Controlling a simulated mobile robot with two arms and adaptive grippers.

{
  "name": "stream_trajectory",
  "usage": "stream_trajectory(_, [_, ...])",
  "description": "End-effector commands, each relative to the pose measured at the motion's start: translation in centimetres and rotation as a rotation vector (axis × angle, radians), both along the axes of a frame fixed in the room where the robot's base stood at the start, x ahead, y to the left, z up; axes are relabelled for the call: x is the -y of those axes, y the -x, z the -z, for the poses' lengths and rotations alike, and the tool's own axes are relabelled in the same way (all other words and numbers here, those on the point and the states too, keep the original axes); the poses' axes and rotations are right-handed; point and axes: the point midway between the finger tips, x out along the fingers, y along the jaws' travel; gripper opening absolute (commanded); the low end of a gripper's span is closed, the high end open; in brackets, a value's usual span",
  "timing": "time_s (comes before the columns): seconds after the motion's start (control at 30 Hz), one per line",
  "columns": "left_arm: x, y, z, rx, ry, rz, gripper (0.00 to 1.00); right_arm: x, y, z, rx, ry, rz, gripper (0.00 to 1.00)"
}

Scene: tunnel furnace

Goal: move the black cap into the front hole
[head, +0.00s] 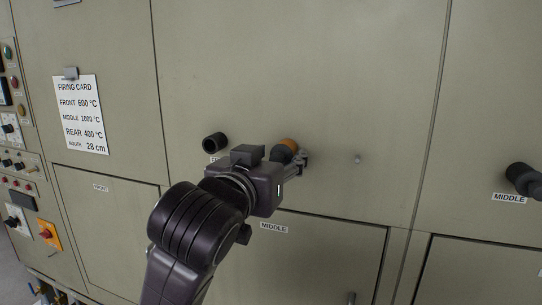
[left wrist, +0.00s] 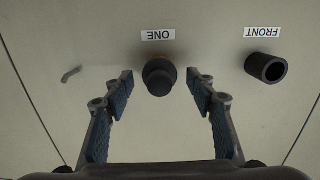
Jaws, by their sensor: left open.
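The black cap (left wrist: 158,78) shows end-on in the left wrist view, with a brownish-orange part behind it, by a label that seems to read ONE. In the head view the cap (head: 280,154) is partly hidden by my left gripper (head: 293,161). My left gripper (left wrist: 160,88) is open, one finger on each side of the cap with visible gaps. The front hole is a short black open tube (head: 214,142) on the panel, left of the cap in the head view. In the left wrist view this tube (left wrist: 267,68) is at the right, empty, beside the FRONT label. My right gripper is not in view.
A black fitting (head: 522,178) with a MIDDLE label sticks out at the far right. A firing card (head: 81,114) hangs at the left, beside a control panel (head: 17,130). A small handle (left wrist: 71,74) sticks out near the cap. The panel between cap and front tube looks clear.

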Motion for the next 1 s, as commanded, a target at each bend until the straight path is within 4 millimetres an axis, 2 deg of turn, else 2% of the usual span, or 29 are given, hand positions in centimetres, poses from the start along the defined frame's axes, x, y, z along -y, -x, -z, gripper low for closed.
stream_trajectory(0.2, [0.6,-2.0,0.0,-0.001,-0.001,-0.001,0.51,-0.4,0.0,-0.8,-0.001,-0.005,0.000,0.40])
stream_trajectory(0.53, [0.7,-2.3,0.2,0.000,-0.001,-0.001,0.50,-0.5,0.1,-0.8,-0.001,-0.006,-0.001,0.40])
stream_trajectory(0.93, [0.7,-2.3,0.1,0.000,-0.001,-0.001,0.06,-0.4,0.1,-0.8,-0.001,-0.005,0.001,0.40])
stream_trajectory(1.0, [0.7,-2.2,0.1,0.002,0.001,-0.001,0.06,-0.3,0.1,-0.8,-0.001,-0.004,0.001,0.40])
